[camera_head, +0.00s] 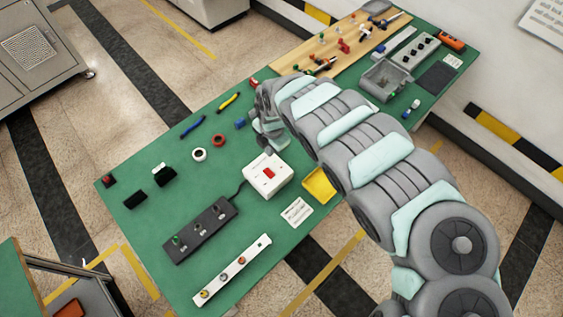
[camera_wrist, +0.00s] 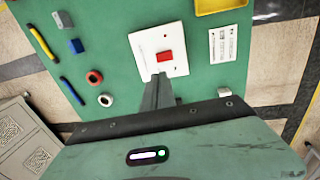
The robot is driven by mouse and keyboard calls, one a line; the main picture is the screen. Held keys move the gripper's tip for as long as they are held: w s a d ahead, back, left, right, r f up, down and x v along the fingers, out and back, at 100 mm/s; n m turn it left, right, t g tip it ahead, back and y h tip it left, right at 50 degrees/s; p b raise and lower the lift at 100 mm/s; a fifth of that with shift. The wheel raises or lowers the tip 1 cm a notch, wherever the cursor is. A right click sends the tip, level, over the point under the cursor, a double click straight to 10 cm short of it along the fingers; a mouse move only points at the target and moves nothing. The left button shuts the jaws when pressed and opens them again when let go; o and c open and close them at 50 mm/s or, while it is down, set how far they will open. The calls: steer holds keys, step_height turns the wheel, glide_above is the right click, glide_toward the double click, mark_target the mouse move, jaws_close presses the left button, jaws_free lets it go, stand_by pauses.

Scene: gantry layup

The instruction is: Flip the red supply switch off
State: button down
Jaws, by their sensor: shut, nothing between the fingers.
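The red supply switch (camera_head: 269,174) sits on top of a white box (camera_head: 258,187) on the green table. In the wrist view the red switch (camera_wrist: 165,56) is at the middle of the white plate (camera_wrist: 146,43). My gripper (camera_head: 268,151) is just behind the box in the head view, pointing down. In the wrist view my gripper's shut fingers (camera_wrist: 159,78) end a little short of the red switch, over the plate's near edge. The fingers hold nothing. I cannot tell whether they touch the box. Which way the switch is tilted is too small to tell.
A black strip with switches (camera_head: 200,230) joins the box by a cable. A yellow tray (camera_head: 319,186) and a white label card (camera_head: 296,212) lie to the right. Bare green table (camera_head: 130,220) shows at left.

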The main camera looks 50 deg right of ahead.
mark_target(267, 170)
steer(key=shift+w+a, duration=0.1)
steer(key=f, duration=0.4)
steer(key=w+f, duration=0.1)
steer(key=f, duration=0.4)
steer(key=f+b, duration=0.1)
steer(key=f, duration=0.3)
steer(key=shift+w+f, duration=0.2)
steer(key=shift+w, duration=0.15)
steer(key=shift+f, duration=0.2)
